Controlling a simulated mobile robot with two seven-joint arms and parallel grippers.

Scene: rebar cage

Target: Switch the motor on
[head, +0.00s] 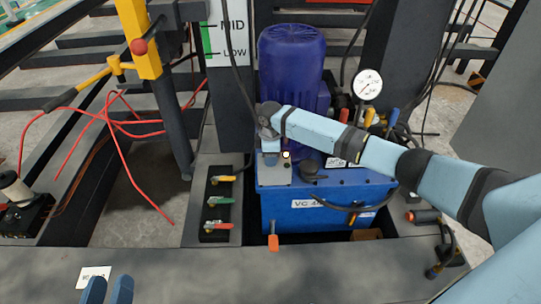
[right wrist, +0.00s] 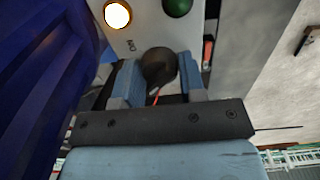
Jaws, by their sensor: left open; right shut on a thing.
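The motor is a blue ribbed cylinder (head: 292,65) upright on a blue tank (head: 285,205). A grey control box (head: 275,172) stands at the tank's front left, with a lit lamp (head: 286,155). In the right wrist view the panel shows the lit lamp (right wrist: 117,15), a green button or lamp (right wrist: 177,6) and a dark round knob (right wrist: 158,66). My right gripper (head: 271,146) is at the box; its blue fingers (right wrist: 158,82) are shut on the knob. Which way the knob is turned is unclear. My left gripper (head: 108,290) is open and empty at the bottom left.
A block with yellow, green and red valve levers (head: 219,204) is left of the tank. A pressure gauge (head: 367,84) stands behind my right arm. Red cables (head: 122,128) hang at left. The grey ledge (head: 190,265) in front is mostly clear.

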